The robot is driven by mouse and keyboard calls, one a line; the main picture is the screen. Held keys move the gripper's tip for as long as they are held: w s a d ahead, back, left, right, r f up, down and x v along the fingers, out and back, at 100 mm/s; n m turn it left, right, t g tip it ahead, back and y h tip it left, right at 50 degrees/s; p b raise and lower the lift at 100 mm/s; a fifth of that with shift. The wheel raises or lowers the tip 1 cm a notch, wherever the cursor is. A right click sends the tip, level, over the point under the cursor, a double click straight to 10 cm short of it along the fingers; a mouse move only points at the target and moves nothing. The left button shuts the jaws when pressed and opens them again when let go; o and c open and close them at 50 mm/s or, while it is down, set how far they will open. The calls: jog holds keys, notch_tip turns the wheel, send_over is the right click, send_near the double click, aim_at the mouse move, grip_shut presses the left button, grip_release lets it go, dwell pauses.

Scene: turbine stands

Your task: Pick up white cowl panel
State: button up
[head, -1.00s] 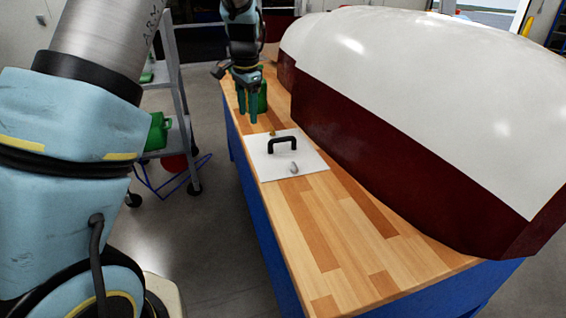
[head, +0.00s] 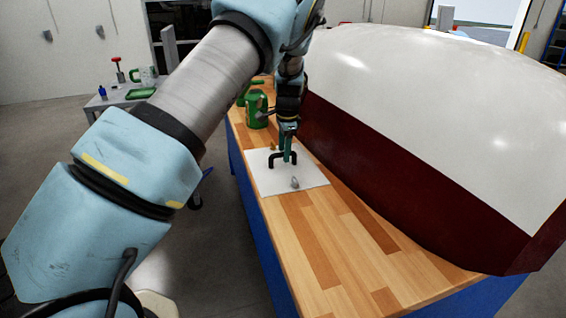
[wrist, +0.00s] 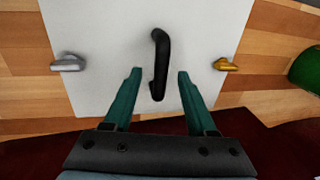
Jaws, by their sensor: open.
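The white cowl panel (head: 265,180) lies flat on the wooden bench top, with a black handle (head: 278,157) standing up from its middle. A silver latch (head: 295,183) and a gold latch (head: 273,146) sit at opposite edges. My gripper (head: 287,155) is over the panel at the handle. In the wrist view my gripper (wrist: 156,74) is open, its two green fingers on either side of the near part of the black handle (wrist: 159,62). The white panel (wrist: 105,30) fills the middle there, with the silver latch (wrist: 68,63) left and the gold latch (wrist: 225,64) right.
A large white and dark red cowling (head: 400,170) stands along the right of the bench (head: 330,250). A green can (head: 257,108) stands behind the panel. A side table (head: 118,99) with small items is at the back left. The near bench top is clear.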

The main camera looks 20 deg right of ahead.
jog(key=shift+w+f, duration=0.25)
jog(key=shift+f, duration=0.9)
grip_shut()
dwell(0.5)
